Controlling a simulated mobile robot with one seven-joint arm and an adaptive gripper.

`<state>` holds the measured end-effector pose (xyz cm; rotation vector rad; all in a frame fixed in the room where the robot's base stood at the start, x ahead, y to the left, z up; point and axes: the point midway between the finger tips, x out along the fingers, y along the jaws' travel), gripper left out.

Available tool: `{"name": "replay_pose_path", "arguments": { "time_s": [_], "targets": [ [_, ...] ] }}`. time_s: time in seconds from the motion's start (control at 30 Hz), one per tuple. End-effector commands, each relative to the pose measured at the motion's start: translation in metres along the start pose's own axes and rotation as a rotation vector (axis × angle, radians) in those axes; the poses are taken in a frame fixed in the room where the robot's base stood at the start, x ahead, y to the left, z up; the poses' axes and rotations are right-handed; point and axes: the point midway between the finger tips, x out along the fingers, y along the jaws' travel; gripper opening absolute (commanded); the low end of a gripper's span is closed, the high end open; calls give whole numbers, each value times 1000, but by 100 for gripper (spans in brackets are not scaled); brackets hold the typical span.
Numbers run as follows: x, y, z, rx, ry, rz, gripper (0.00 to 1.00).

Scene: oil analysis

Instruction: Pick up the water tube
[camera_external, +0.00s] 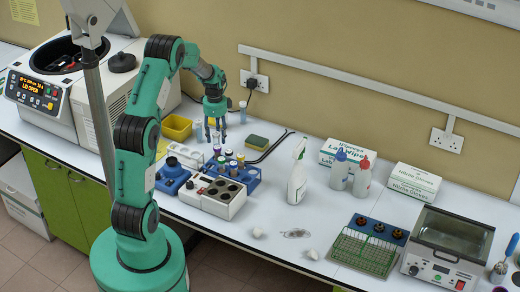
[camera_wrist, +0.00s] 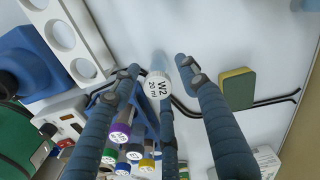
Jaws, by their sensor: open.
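A tube with a white cap marked "W2 20 ml" (camera_wrist: 159,85) stands between my gripper's fingers in the wrist view. Its cap faces the camera and its pale body shows behind it. My gripper (camera_wrist: 160,78) is open, with its fingers spread around the tube; I cannot tell whether any finger touches it. In the external view my gripper (camera_external: 216,136) points down over the bench behind the blue tube rack (camera_external: 252,183), and its fingers make the tube hard to pick out there. Several tubes with coloured caps, one purple (camera_wrist: 120,132), stand just beside the fingers.
A white holder with round holes (camera_external: 185,152) is left of my gripper, and a sponge (camera_external: 257,142) and black tongs (camera_external: 275,148) are right. A yellow bin (camera_external: 176,127) and centrifuge (camera_external: 68,80) lie further left. A heater block (camera_external: 213,190) and spray bottle (camera_external: 298,178) stand nearer.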

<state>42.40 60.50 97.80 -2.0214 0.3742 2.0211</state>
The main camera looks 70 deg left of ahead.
Motion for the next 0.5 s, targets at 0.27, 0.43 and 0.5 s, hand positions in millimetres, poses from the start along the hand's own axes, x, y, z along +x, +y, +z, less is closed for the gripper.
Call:
{"name": "replay_pose_path", "arguments": {
  "time_s": [0.27, 0.43, 0.5],
  "targets": [
    [25, 2, 1, 0, -1, 3, 44],
    [44, 3, 2, 0, -1, 2, 44],
    [49, 3, 2, 0, 0, 2, 44]
  ]
}}
